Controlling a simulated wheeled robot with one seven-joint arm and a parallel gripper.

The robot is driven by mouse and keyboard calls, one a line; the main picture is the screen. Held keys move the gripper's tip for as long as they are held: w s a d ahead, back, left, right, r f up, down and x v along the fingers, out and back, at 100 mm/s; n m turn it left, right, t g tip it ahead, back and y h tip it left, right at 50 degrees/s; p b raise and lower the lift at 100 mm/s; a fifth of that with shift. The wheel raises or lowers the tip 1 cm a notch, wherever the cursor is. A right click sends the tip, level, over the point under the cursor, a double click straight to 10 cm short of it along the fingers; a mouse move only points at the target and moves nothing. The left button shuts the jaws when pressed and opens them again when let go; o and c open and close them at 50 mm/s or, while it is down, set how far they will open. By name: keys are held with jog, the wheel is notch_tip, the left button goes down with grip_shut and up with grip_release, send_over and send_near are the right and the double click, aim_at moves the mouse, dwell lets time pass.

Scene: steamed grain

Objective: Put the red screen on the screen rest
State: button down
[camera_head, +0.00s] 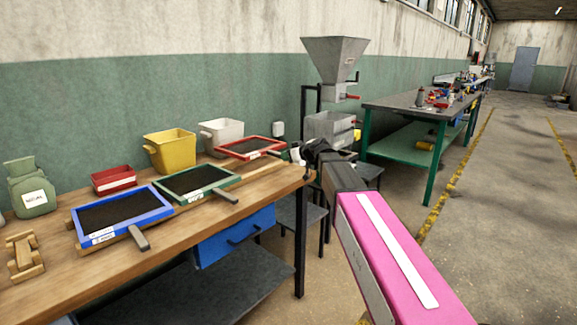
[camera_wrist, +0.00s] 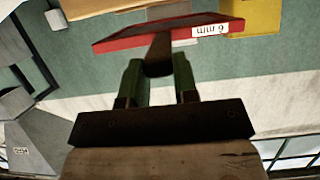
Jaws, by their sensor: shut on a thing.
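The red screen (camera_head: 250,147) is a red-framed sieve with a dark mesh, at the back right of the wooden bench in the head view. In the wrist view the red screen (camera_wrist: 165,33) shows its frame edge-on with a "6 mm" label. My gripper (camera_head: 297,153) is at its right side. In the wrist view my gripper's green fingers (camera_wrist: 158,75) are shut on its dark handle. I cannot tell whether the screen touches the bench. A small wooden frame (camera_head: 24,257) at the bench's left front looks like the screen rest, and it is empty.
A blue screen (camera_head: 122,215) and a green screen (camera_head: 196,183) lie on the bench (camera_head: 190,235). Behind them stand a red bin (camera_head: 113,180), a yellow bucket (camera_head: 170,150), a white bucket (camera_head: 221,135) and a green canister (camera_head: 31,188). A hopper machine (camera_head: 335,60) stands right.

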jog(key=shift+w+d+f, duration=0.1)
jog(key=shift+w+f, duration=0.05)
jog(key=shift+f, duration=1.9)
jog(key=c, duration=0.9)
grip_release()
jog(key=v, duration=1.2)
jog(key=s+d+f+m+g+h, duration=0.25)
jog(key=s+f, duration=0.25)
jog(key=f, duration=0.5)
jog(key=s+d+f+m+g+h, duration=0.2)
jog(key=s+d+f, duration=0.3)
jog(key=f, duration=0.4)
jog(key=s+d+f+m+g+h, duration=0.1)
jog(key=s+d+f+m+h, duration=0.1)
jog(key=s+d+f, duration=0.1)
jog(key=s+d+f+m+g+h, duration=0.1)
jog(key=s+d+f+m+h, duration=0.1)
jog(key=s+f, duration=0.4)
jog(key=s+d+f+m+g+h, duration=0.2)
jog(key=s+d+f, duration=0.2)
jog(key=s, duration=0.2)
jog(key=shift+d+f, duration=0.1)
jog(key=shift+f, duration=0.25)
